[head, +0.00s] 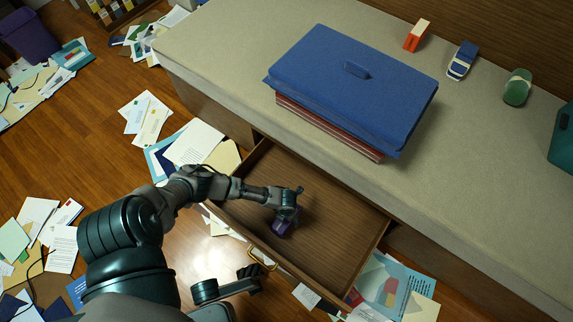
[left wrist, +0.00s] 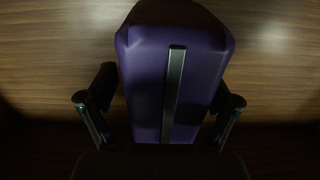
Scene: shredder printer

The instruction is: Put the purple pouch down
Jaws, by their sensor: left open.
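The purple pouch (head: 282,226) is low inside the open wooden drawer (head: 335,222), at its left part, mostly hidden under my left gripper (head: 285,217) in the head view. In the left wrist view the pouch (left wrist: 150,75) is purple with a grey strip down its middle, against the wood grain of the drawer floor. My left gripper (left wrist: 165,100) is open, with one finger on each side of the pouch. Whether the fingers touch it is hard to tell. A dark part of mine shows at the bottom of the head view; I cannot make out the right gripper's jaws.
A blue case (head: 350,85) lies on red-brown books (head: 325,128) on the beige top above the drawer. An orange item (head: 417,36), a blue item (head: 462,61) and a green item (head: 517,87) stand behind. Papers (head: 150,118) litter the floor. The drawer's right part is empty.

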